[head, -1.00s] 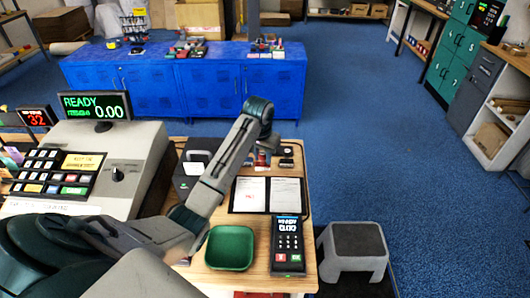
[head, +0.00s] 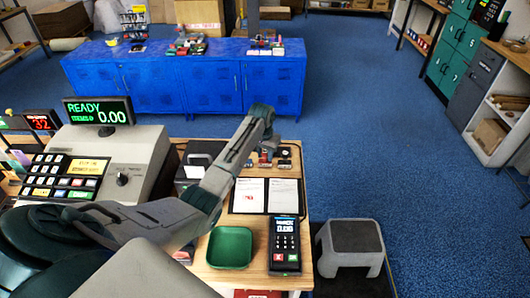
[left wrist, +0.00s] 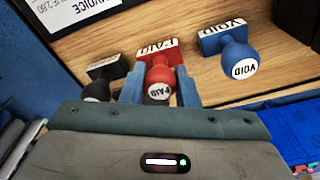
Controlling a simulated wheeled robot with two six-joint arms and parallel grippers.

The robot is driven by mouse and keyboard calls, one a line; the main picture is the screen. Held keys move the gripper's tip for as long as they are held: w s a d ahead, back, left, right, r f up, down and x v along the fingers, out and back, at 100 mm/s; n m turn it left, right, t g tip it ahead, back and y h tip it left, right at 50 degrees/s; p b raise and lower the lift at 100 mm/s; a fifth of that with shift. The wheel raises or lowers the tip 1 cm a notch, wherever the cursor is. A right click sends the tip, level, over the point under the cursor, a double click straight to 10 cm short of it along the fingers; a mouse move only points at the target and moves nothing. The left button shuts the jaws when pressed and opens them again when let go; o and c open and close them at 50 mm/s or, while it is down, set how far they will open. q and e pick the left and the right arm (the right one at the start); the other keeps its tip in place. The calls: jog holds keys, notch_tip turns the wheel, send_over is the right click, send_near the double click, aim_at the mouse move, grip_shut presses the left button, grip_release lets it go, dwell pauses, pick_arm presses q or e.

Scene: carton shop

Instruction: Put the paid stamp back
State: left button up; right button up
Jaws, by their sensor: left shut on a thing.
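The red paid stamp (left wrist: 160,73) is between the two fingers of my left gripper (left wrist: 159,84) in the left wrist view, with its round PAID knob toward the camera. The gripper is shut on it. A blue VOID stamp (left wrist: 236,55) is to its right, and a black stamp (left wrist: 103,72) is to its left, partly behind a finger. In the head view my left gripper (head: 266,153) is small and partly covered by my arm, at the counter's far side. I cannot tell whether the paid stamp touches the wood. My right gripper is not in view.
A clipboard with papers (head: 265,196), a green tray (head: 230,247) and a card terminal (head: 285,246) are on the wooden counter. The cash register (head: 130,160) stands at left. A grey step stool (head: 350,250) is on the floor at right.

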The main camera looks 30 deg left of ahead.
aim_at(264, 154)
pick_arm(q)
jog(key=shift+f, duration=0.15)
jog(key=o, duration=0.8)
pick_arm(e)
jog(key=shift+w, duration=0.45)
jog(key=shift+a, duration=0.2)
pick_arm(q)
jog(key=shift+r, duration=0.3)
jog(key=r+b, duration=0.1)
jog(key=r, duration=0.2)
jog(key=r+b, duration=0.2)
jog(key=r, duration=0.2)
jog(key=s+r+b, duration=0.1)
jog(key=r+b, duration=0.1)
jog(key=r, duration=0.1)
jog(key=shift+s+d+r, duration=0.1)
jog(key=shift+r, duration=0.1)
jog(key=shift+s+r, duration=0.1)
jog(key=shift+r, duration=0.55)
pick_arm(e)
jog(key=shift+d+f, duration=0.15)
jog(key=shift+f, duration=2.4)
